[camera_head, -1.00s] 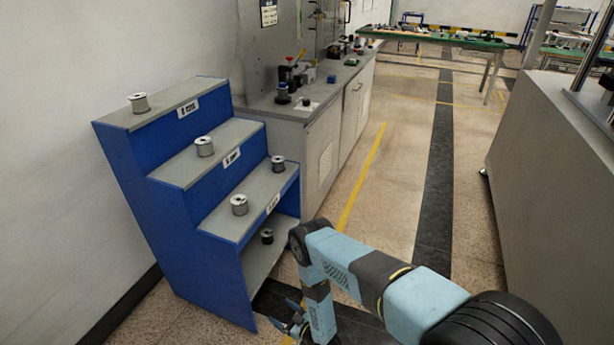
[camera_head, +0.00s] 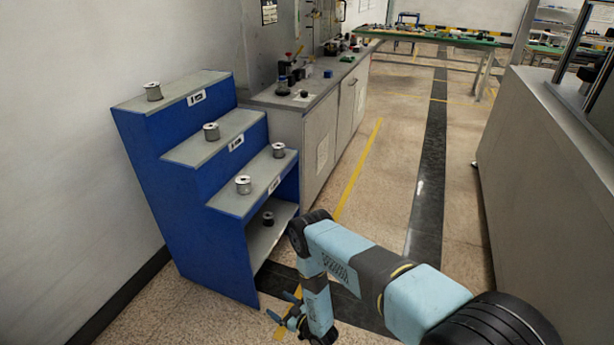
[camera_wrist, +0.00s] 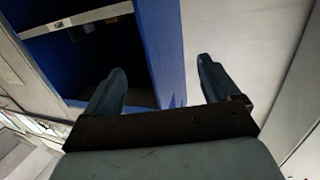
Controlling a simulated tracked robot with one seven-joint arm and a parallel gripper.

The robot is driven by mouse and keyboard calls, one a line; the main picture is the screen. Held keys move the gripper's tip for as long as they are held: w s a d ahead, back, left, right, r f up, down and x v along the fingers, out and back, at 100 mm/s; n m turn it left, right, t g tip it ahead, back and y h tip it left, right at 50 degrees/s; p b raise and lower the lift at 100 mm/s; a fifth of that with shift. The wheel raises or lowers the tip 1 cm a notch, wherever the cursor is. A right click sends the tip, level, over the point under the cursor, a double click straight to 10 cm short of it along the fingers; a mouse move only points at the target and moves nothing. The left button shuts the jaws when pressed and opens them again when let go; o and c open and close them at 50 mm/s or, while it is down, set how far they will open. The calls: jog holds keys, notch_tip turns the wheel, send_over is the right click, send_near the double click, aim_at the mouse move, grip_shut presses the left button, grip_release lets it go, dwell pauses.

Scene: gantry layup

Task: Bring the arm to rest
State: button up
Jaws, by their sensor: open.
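My arm reaches in from the lower right of the head view, folded downward at its elbow. My gripper (camera_head: 287,315) hangs low over the speckled floor, in front of the lower right side of the blue stepped shelf (camera_head: 203,215). In the wrist view my gripper (camera_wrist: 162,85) has its two fingers well apart, with nothing between them. Beyond the fingers are the blue shelf's panel edge and a pale surface. No part of the gripper visibly touches the shelf.
Several spools stand on the shelf's grey steps, one a spool on the top step (camera_head: 153,91). A grey cabinet bench (camera_head: 318,135) stands behind it. A large grey unit (camera_head: 555,185) is at the right. The floor aisle (camera_head: 385,200) between is clear.

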jog(key=w+a+r+h, duration=0.1)
jog(key=w+r+h, duration=0.3)
jog(key=w+r, duration=1.85)
jog(key=w+d+r+m+h, duration=0.15)
jog(key=d+r, duration=0.25)
jog(key=r, duration=0.6)
jog(key=w+d+r+m+h, duration=0.15)
jog(key=d+r, duration=0.25)
jog(key=r, duration=0.6)
jog(key=w+d+r+h, duration=0.2)
jog(key=d+r, duration=0.2)
jog(key=r, duration=0.6)
jog(key=s+d+r+m+g+h, duration=0.1)
jog(key=s+d+r, duration=0.45)
jog(key=r, duration=0.25)
jog(key=s+d+r+m+h, duration=0.1)
jog(key=s+d+r+m, duration=0.1)
jog(key=s+d+r, duration=0.5)
jog(key=s+d+r+m+g+h, duration=0.1)
jog(key=s+d+r, duration=0.3)
jog(key=r, duration=0.5)
jog(key=s+d+r+m+g, duration=0.1)
jog(key=s+d+r, duration=0.1)
jog(key=s, duration=1.3)
jog(key=s+d+r+m+g+h, duration=0.1)
jog(key=s+d+r+m+g, duration=0.1)
jog(key=s, duration=1.4)
jog(key=shift+d+r, duration=0.7)
jog(key=shift+d, duration=0.35)
jog(key=shift+s, duration=0.1)
